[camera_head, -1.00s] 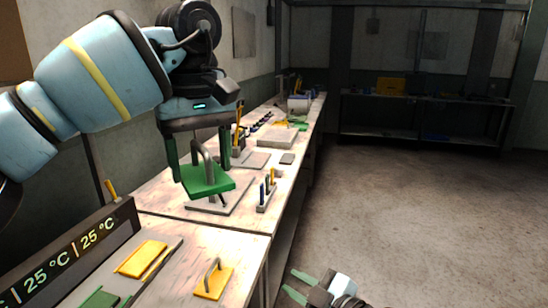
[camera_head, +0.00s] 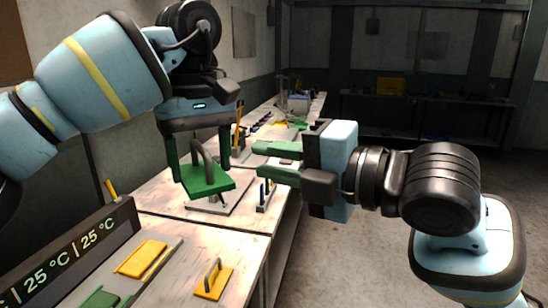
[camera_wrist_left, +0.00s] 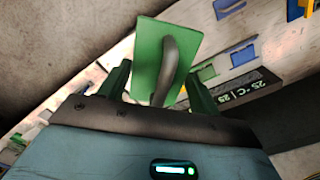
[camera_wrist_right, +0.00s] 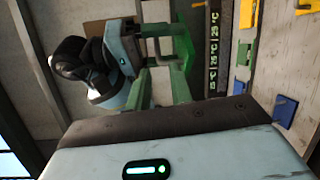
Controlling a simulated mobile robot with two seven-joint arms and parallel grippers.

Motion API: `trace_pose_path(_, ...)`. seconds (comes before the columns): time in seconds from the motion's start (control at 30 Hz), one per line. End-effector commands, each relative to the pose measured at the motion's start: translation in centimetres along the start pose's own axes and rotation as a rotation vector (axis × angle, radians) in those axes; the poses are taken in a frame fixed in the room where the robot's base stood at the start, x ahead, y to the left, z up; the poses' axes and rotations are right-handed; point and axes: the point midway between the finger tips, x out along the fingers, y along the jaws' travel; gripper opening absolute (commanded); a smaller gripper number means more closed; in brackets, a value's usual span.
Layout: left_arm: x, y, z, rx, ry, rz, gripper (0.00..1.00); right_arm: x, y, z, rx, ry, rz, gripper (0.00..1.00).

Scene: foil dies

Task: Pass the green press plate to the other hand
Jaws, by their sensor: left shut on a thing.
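The green press plate (camera_head: 210,188), with a grey arched handle (camera_head: 198,157) on top, hangs above the bench in the head view. My left gripper (camera_head: 199,160) is shut on it at the handle from above. The plate also shows beyond the fingers in the left wrist view (camera_wrist_left: 148,50). My right gripper (camera_head: 258,160) is open and empty just right of the plate, its fingers pointing left towards it. In the right wrist view the plate (camera_wrist_right: 181,72) lies beyond the open fingers; no contact with them is clear.
A grey base plate (camera_head: 238,196) lies on the bench below the held plate, near a small peg rack (camera_head: 264,196). A yellow plate with a handle (camera_head: 213,284), a flat yellow piece (camera_head: 142,259) and a temperature display (camera_head: 70,258) are at the front. Open floor lies right of the bench.

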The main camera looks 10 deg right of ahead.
Motion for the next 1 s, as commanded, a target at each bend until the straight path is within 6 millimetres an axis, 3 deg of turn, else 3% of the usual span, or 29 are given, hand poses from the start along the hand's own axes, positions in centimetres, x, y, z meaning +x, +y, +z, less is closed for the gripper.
trace_pose_path(0.27,-0.1,0.0,0.0,0.000,0.001,0.002,0.20,-0.2,0.7,-0.3,-0.039,0.005,-0.002,0.22)
trace_pose_path(0.47,-0.1,0.0,0.0,0.000,0.001,0.002,0.20,1.1,0.7,-0.3,-0.035,0.006,-0.001,0.22)
trace_pose_path(1.0,-0.2,0.0,0.0,0.000,0.002,0.002,0.20,9.6,0.7,-0.3,-0.033,0.006,-0.001,0.22)
